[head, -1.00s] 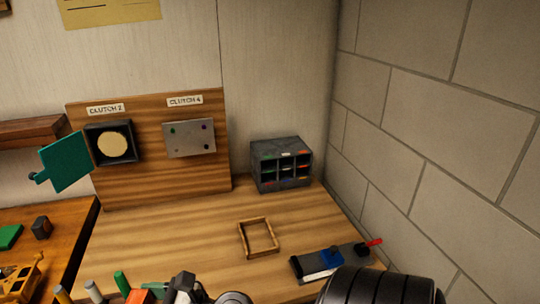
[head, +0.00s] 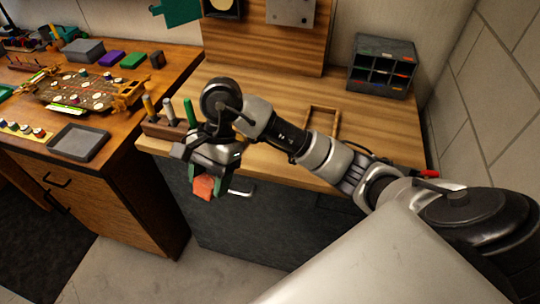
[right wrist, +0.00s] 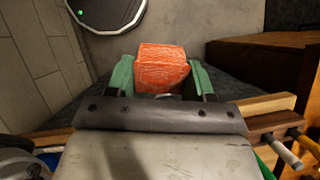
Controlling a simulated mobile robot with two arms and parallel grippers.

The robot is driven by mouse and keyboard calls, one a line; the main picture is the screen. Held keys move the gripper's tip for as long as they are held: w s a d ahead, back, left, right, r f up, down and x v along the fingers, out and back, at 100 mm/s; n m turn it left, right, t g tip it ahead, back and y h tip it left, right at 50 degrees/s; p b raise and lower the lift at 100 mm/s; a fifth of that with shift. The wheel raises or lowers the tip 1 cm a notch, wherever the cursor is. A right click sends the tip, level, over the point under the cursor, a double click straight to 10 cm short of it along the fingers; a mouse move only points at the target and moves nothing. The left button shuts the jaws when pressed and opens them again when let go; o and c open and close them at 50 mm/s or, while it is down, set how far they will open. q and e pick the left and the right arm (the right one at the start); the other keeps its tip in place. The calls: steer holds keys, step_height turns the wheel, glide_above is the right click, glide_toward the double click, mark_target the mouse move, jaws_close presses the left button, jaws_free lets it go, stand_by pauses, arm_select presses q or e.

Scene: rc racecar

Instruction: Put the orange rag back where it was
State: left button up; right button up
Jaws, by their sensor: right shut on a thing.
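The orange rag (head: 204,188) is a small folded block, held between the green fingertips of my right gripper (head: 209,183). It hangs in front of the right bench's front edge, above the floor. In the right wrist view the rag (right wrist: 162,68) fills the gap between the two green fingers (right wrist: 162,78), with its streaked surface showing. A wooden frame (head: 322,121), an empty rectangle, lies on the right bench, partly hidden by my right arm. My left gripper is not in view.
A wooden holder (head: 164,130) with several upright markers stands at the bench's left corner, close to my right gripper. A grey cubby organizer (head: 382,66) stands at the back. A grey tray (head: 78,142) and a game board are on the left bench.

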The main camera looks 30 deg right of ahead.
steer(key=d+f+n+t+h, duration=0.1)
steer(key=d+f+n+h, duration=0.15)
steer(key=d, duration=0.45)
steer(key=t+h+p, duration=0.1)
steer(key=h+p, duration=0.1)
glide_above(271, 153)
step_height(271, 153, down, 6)
steer(key=shift+a+r, duration=0.1)
steer(key=shift+r, duration=0.1)
step_height(271, 153, down, 4)
steer(key=shift+s+r+p, duration=0.1)
steer(key=shift+r+p, duration=0.15)
steer(key=shift+p, duration=0.5)
steer(key=shift+f, duration=0.3)
steer(key=o, duration=0.8)
steer(key=shift+n, duration=0.25)
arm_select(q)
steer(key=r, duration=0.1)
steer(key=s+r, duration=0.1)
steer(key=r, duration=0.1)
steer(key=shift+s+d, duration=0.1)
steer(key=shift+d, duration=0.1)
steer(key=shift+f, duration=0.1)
